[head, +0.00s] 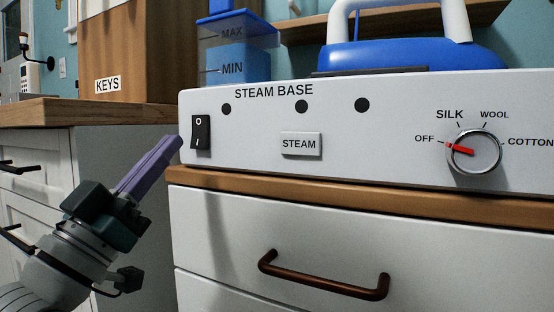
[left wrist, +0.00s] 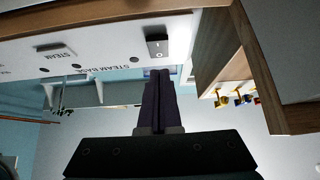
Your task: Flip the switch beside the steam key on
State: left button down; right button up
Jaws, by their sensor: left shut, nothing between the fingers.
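The black rocker switch (head: 200,133), marked O at the top and I at the bottom, sits at the left end of the white steam base (head: 385,160). The grey STEAM key (head: 301,144) is to its right on the same panel. My left gripper (head: 177,143) is shut and empty, with its purple fingertips just left of the switch. In the left wrist view the switch (left wrist: 157,47) shows upside down beyond the fingertips (left wrist: 158,72); I cannot tell whether they touch the panel. My right gripper is not in view.
A dial (head: 473,152) with a red pointer towards OFF is at the panel's right. A blue iron (head: 410,52) and a water tank (head: 236,45) stand behind the panel. A wooden KEYS box (head: 140,50) stands on the left counter. A drawer handle (head: 323,275) juts out below.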

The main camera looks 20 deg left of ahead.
aim_at(198, 141)
pick_arm(q)
jog(key=shift+w+d+f+b, duration=0.1)
jog(key=shift+w+f+b, duration=0.15)
jog(key=shift+w, duration=0.55)
jog(key=shift+w+d+f+b, duration=0.1)
jog(key=shift+w+b, duration=0.2)
jog(key=shift+w, duration=0.45)
jog(key=f+t+b, duration=0.1)
jog(key=b, duration=0.2)
jog(key=shift+w, duration=0.4)
jog(key=shift+r, duration=0.35)
